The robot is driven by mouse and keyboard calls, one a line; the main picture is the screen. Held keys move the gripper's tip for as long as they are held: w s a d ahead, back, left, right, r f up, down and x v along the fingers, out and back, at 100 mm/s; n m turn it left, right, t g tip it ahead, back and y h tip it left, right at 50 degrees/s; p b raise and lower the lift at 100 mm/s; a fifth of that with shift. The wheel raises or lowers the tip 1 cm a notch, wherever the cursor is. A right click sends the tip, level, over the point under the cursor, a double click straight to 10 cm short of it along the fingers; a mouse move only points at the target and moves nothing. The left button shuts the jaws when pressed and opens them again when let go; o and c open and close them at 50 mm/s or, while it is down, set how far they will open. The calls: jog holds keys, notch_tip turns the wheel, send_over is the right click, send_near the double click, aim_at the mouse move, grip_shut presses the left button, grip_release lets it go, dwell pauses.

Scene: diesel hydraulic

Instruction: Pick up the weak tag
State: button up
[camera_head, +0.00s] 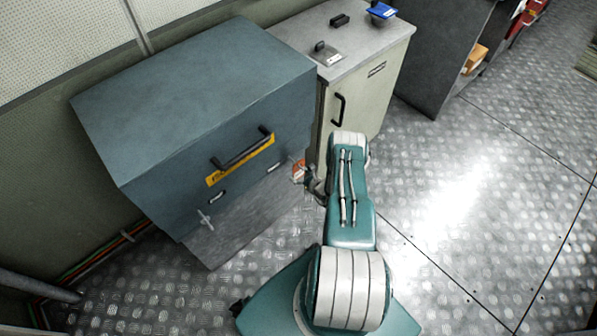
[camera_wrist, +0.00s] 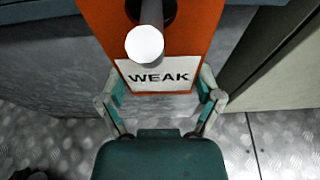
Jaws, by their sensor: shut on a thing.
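The weak tag (camera_wrist: 185,50) is an orange plate with a white label reading "WEAK". In the wrist view it fills the top middle, and a grey rod with a pale round end (camera_wrist: 145,44) stands in front of it. My gripper (camera_wrist: 160,92) has its two fingers at the left and right edges of the tag's lower part, shut on it. In the head view the tag is a small orange patch (camera_head: 299,171) by the front right of the blue-grey cabinet, with my gripper (camera_head: 308,178) at it, partly hidden by my arm.
The blue-grey cabinet (camera_head: 200,95) with a black handle (camera_head: 243,150) stands at the left. Open metal floor (camera_head: 460,200) lies to the right. A dark shelf unit (camera_head: 432,55) stands at the back.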

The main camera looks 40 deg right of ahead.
aim_at(299, 175)
jog(key=shift+s+r, duration=0.1)
jog(key=shift+s+r, duration=0.3)
jog(key=shift+d+r, duration=0.1)
dwell(0.4)
jog(key=shift+c, duration=0.5)
jog(key=shift+s+d, duration=0.1)
jog(key=shift+s, duration=0.2)
jog(key=shift+v, duration=0.9)
jog(key=shift+s+f, duration=0.2)
jog(key=shift+s, duration=0.15)
jog(key=s, duration=0.7)
jog(key=shift+d+r, duration=0.2)
dwell(0.4)
